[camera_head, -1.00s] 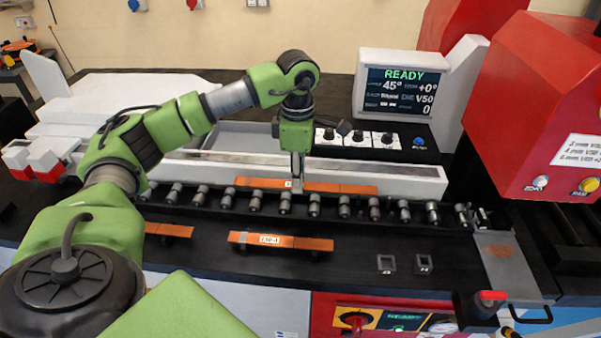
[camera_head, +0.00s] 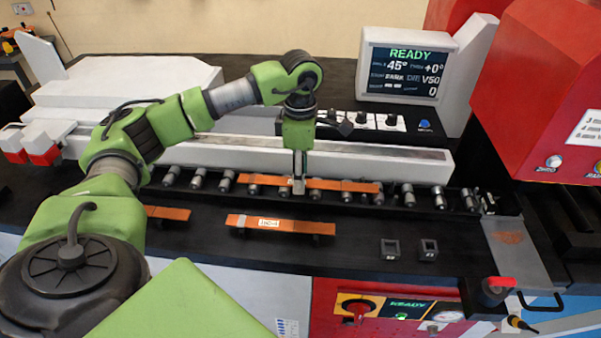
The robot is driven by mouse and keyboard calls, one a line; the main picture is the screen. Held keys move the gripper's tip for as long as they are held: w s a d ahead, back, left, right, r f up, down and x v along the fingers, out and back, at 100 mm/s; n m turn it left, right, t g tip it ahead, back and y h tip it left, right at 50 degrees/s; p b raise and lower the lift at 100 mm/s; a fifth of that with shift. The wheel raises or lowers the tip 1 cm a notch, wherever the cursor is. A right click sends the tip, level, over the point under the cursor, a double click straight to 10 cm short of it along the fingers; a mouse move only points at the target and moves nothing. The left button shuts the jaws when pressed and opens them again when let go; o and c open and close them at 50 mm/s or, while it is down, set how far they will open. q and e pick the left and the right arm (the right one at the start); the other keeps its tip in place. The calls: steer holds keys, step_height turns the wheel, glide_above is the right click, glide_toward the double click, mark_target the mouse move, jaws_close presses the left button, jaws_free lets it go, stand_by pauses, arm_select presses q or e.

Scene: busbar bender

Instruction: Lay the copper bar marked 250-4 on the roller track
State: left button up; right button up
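My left gripper (camera_head: 299,186) is shut on a long copper bar (camera_head: 340,185). The bar lies level along the roller track (camera_head: 227,182) and covers the tops of its middle rollers. I cannot tell whether it touches them. The fingers hide most of its label, so I cannot read its mark. A second copper bar (camera_head: 295,227) with a white label rests on supports in front of the track; its mark is too small to read surely. A third copper bar (camera_head: 168,213) is partly hidden behind my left arm. My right gripper is not in view.
A long pale rail (camera_head: 400,166) runs behind the track. A screen (camera_head: 407,72) reading READY and 45° stands behind it. A red machine head (camera_head: 545,100) overhangs the right end. Two small square sockets (camera_head: 390,249) sit on the black bench, which is clear around them.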

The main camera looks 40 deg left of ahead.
arm_select(q)
step_height(320, 180, up, 12)
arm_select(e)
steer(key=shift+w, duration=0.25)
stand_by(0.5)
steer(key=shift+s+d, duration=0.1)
